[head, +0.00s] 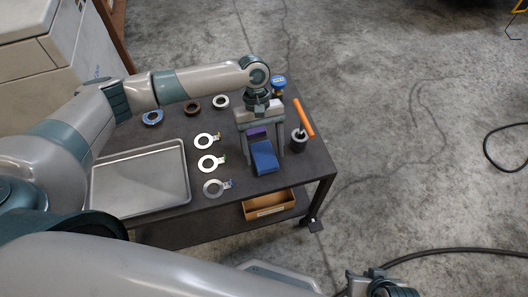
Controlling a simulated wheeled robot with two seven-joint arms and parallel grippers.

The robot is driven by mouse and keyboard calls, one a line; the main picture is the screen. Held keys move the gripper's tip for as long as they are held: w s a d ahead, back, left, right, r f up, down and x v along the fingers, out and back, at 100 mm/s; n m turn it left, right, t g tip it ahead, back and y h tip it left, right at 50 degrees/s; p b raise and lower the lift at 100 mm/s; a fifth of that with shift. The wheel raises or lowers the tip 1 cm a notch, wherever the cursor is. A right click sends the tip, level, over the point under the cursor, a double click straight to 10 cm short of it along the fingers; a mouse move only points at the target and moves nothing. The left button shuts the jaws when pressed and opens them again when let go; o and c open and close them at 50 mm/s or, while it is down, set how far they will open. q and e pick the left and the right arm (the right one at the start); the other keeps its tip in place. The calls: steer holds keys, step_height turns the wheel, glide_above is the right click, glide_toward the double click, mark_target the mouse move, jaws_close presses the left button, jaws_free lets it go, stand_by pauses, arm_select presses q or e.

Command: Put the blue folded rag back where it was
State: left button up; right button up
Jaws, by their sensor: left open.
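The blue folded rag (265,158) lies on the dark table top, near its right side. My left gripper (262,151) is above the table and points down, with its fingers spread to either side of the rag in the picture. It is open; whether the fingers touch the rag cannot be told. A purple block-like piece (257,133) shows between the fingers, just behind the rag. My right gripper (382,287) is at the bottom edge of the picture, partly cut off, away from the table; its jaws cannot be made out.
A metal tray (140,181) fills the table's left. Several rings, some tagged (211,163), lie between tray and rag. An orange-handled tool (304,118) and a dark cylinder (299,141) stand close right of the gripper. A blue-topped item (278,84) is behind. A cardboard bin (270,206) sits below.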

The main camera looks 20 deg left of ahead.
arm_select(q)
steer(key=p+v, duration=0.1)
steer(key=v, duration=1)
arm_select(e)
steer(key=shift+s+d+g+h, duration=0.3)
steer(key=shift+s+d+g, duration=0.2)
steer(key=shift+s+d, duration=0.3)
arm_select(q)
steer(key=shift+r, duration=0.1)
arm_select(e)
steer(key=shift+w+r, duration=0.2)
steer(key=shift+w, duration=0.05)
steer(key=shift+s+a+f, duration=0.1)
steer(key=shift+s, duration=0.05)
